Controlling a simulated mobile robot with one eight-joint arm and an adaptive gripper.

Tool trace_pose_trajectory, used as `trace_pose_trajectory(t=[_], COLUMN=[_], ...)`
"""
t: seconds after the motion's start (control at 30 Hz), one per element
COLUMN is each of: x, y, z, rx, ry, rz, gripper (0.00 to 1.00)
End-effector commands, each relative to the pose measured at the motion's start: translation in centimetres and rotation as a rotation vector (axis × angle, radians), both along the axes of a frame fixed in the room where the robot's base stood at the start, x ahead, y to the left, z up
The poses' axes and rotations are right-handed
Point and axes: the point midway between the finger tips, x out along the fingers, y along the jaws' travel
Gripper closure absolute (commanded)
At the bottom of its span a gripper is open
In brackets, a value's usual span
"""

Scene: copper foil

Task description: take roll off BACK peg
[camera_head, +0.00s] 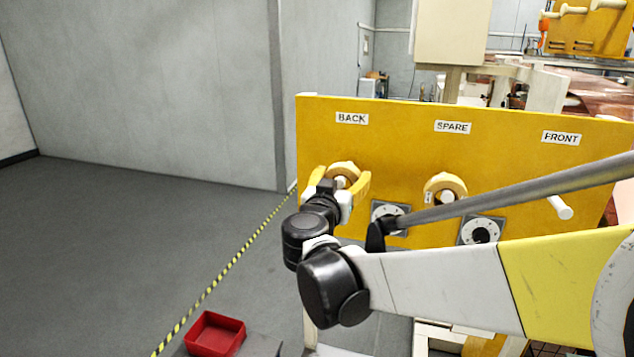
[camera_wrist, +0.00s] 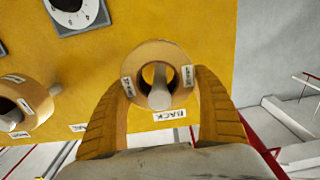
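The BACK peg (camera_head: 340,183) is a pale rod on the yellow board, below the BACK label (camera_head: 352,119). A tan ring-shaped roll (camera_head: 343,168) hangs on it. In the wrist view the roll (camera_wrist: 160,58) sits around the peg (camera_wrist: 159,92) and carries small white labels. My gripper (camera_head: 340,182) is at this roll, with one yellow finger on each side. In the wrist view the fingers of my gripper (camera_wrist: 161,88) are spread wide, their tips close beside the roll. I cannot tell whether they touch it. The finger bodies partly cover its sides.
Another roll (camera_head: 446,188) hangs on the SPARE peg. The FRONT peg (camera_head: 561,207) is bare. Dials (camera_head: 391,216) sit low on the yellow board (camera_head: 400,130). A red bin (camera_head: 215,334) stands low at bottom left. The floor (camera_head: 120,250) left of the board is clear.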

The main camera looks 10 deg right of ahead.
Motion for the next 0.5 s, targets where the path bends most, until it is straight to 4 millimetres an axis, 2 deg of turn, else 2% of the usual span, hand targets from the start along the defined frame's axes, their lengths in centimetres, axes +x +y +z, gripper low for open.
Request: trace_pose_trajectory(t=[0.33,0.5], x=[0.0,0.0], y=[0.0,0.0], z=[0.0,1.0], rx=[0.001,0.001], ry=[0.000,0.000], rz=[0.000,0.000], gripper=[0.60,0.60])
